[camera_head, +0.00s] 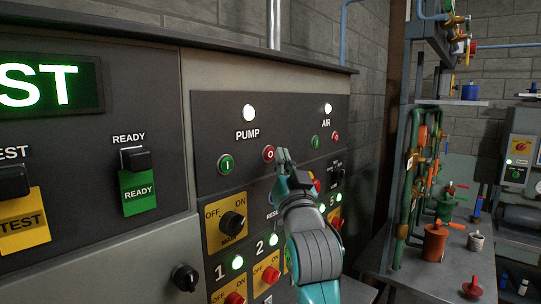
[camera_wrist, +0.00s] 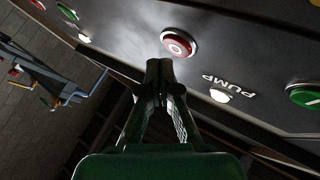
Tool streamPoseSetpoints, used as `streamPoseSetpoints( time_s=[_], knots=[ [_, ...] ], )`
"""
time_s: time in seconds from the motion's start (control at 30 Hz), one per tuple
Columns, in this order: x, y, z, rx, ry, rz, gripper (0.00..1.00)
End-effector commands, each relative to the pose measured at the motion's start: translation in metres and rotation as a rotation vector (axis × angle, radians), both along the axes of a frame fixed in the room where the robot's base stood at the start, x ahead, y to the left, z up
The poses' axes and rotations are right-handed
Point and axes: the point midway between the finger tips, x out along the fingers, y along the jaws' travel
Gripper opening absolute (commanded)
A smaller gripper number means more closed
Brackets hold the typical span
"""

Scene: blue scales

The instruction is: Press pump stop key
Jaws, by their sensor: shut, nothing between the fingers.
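The red pump stop key (camera_head: 268,153), marked O, sits on the dark panel under the PUMP label, to the right of the green pump start key (camera_head: 226,163). My gripper (camera_head: 283,156) is shut and empty, with its tips just right of the red key in the head view. In the wrist view the red key (camera_wrist: 178,44) is just beyond and slightly right of my gripper's shut fingertips (camera_wrist: 160,68). I cannot tell for sure whether the tips touch the key or the panel. The white PUMP lamp (camera_head: 249,113) is lit.
The green AIR key (camera_head: 315,141) and red AIR key (camera_head: 335,136) are to the right. A bench with an orange-red container (camera_head: 434,242) and green pipes stands at the right.

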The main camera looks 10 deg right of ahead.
Motion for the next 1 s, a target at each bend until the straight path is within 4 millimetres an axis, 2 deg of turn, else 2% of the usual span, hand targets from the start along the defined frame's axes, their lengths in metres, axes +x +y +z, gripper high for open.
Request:
streamPoseSetpoints(
  time_s=[1.0],
  knots=[
    [0.0084, 0.0063, 0.0004, 0.0, 0.0, 0.0, 0.0]
  ],
)
